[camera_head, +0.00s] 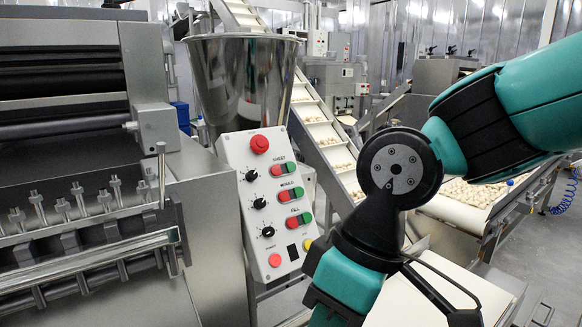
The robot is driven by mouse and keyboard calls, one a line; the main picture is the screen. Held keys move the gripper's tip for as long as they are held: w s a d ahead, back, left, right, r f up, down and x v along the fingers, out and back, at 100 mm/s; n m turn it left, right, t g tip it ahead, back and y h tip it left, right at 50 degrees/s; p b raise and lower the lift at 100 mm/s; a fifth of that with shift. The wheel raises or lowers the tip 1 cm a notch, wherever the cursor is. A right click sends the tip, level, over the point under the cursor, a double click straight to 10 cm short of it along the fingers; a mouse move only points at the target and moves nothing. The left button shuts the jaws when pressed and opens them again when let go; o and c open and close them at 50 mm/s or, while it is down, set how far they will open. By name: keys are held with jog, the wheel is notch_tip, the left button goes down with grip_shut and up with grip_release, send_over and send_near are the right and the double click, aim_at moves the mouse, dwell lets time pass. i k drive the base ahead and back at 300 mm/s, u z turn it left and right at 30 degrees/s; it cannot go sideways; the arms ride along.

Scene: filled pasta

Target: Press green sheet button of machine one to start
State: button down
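The white control panel (232,150) of a machine stands left of centre, tilted. Its top button row is labelled SHEET, with a red half and the green sheet button (289,167) on the right. Rows labelled MOULD and FILL lie below, each with a red and a green half. My teal and black arm (480,120) comes in from the upper right, bends at a joint right of the panel and runs down out of the bottom edge. No gripper fingers can be made out. The arm is apart from the sheet button in the picture, and the button is unobstructed.
A red round button (259,144) tops the panel, with black knobs along its left. A steel hopper (243,80) stands behind it. A grey roller machine (80,180) fills the left. An inclined conveyor (325,135) rises behind, and a pasta-covered belt (470,193) lies right.

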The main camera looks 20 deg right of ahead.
aim_at(290, 166)
jog(key=u, duration=0.3)
jog(key=k, duration=0.7)
jog(key=u, duration=0.6)
jog(key=k, duration=0.65)
jog(key=z, duration=0.3)
jog(key=i, duration=0.9)
jog(key=u, duration=0.35)
